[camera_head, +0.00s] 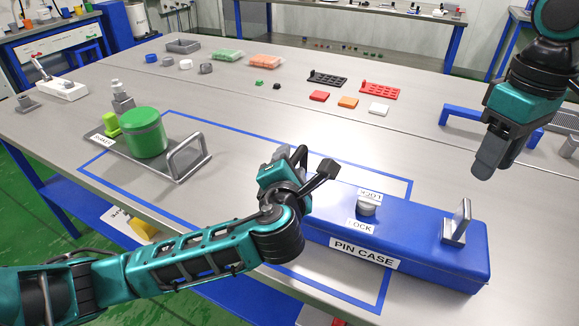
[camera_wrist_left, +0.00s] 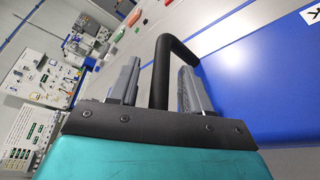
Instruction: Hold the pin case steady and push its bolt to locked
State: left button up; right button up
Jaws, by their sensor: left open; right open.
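The blue pin case (camera_head: 430,258) lies on the table, front right in the head view, with a "PIN CASE" label on its front. Its grey bolt knob (camera_head: 367,204) sits on top, between a partly readable label and a "LOCK" label. My left gripper (camera_head: 292,160) is at the case's left end by a black handle (camera_head: 320,181). In the left wrist view, the black handle (camera_wrist_left: 160,82) passes between the open fingers of my left gripper (camera_wrist_left: 156,72), apparently with gaps. My right gripper (camera_head: 488,160) is open, empty and pointing down, above and behind the case's right part.
A grey upright bracket (camera_head: 458,221) stands on the case's right end. A tray (camera_head: 181,174) with a green drum (camera_head: 144,133) is at left. A blue bridge-shaped stand (camera_head: 470,117) is behind the right gripper. Blue tape outlines the area; the table behind the case is mostly clear.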

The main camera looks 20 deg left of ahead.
pick_arm(q)
jog(key=shift+c, duration=0.3)
grip_shut()
jog(key=shift+s+f, duration=0.1)
jog(key=shift+f, duration=0.15)
dwell(0.7)
